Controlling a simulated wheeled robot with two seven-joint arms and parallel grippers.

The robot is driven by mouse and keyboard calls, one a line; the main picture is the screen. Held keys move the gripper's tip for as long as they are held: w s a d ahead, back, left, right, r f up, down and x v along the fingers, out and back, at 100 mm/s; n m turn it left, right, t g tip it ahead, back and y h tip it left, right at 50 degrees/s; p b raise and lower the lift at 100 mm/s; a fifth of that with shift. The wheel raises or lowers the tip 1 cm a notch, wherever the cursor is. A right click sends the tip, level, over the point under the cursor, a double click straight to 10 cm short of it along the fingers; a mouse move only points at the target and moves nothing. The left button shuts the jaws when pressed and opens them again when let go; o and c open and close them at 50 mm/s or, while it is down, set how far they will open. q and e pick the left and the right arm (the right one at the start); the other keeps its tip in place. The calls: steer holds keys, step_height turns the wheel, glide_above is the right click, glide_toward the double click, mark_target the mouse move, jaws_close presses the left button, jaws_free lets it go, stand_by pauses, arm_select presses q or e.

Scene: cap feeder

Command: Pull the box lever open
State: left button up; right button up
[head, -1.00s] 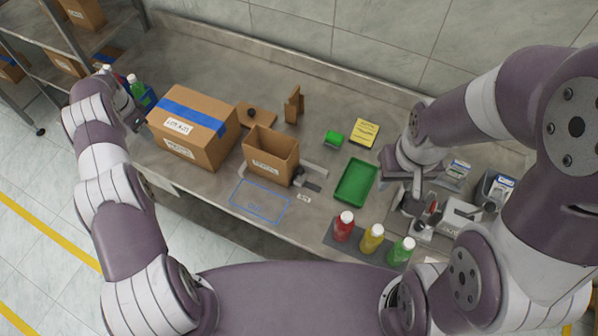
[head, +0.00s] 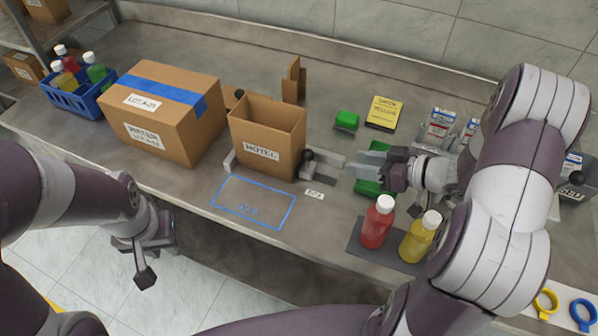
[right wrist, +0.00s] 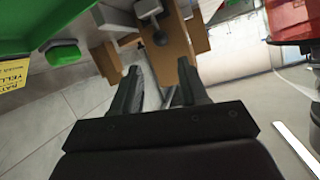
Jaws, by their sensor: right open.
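The open cardboard box marked HOTEL (head: 267,145) stands mid-table. The lever's black ball knob (head: 308,155) is at its right side, by a grey bracket (head: 325,168). In the right wrist view the knob (right wrist: 160,38) shows just beyond my fingertips, in front of the brown box (right wrist: 180,45). My right gripper (head: 357,168) is open and empty, pointing left at the knob from the right, apart from it. Its spread fingers (right wrist: 158,72) show in the right wrist view. My left gripper (head: 150,262) is low in front of the table edge, its jaws unclear.
A taped carton (head: 165,120) and a blue crate (head: 80,98) of bottles stand left. A green tray (head: 370,187) lies under my right gripper. Red (head: 376,225) and yellow (head: 420,238) bottles stand close in front. A blue outlined area (head: 252,203) is clear.

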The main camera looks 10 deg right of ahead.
mark_target(313, 157)
steer(key=x, duration=1.2)
steer(key=shift+w+a, duration=0.2)
steer(key=shift+a, duration=0.1)
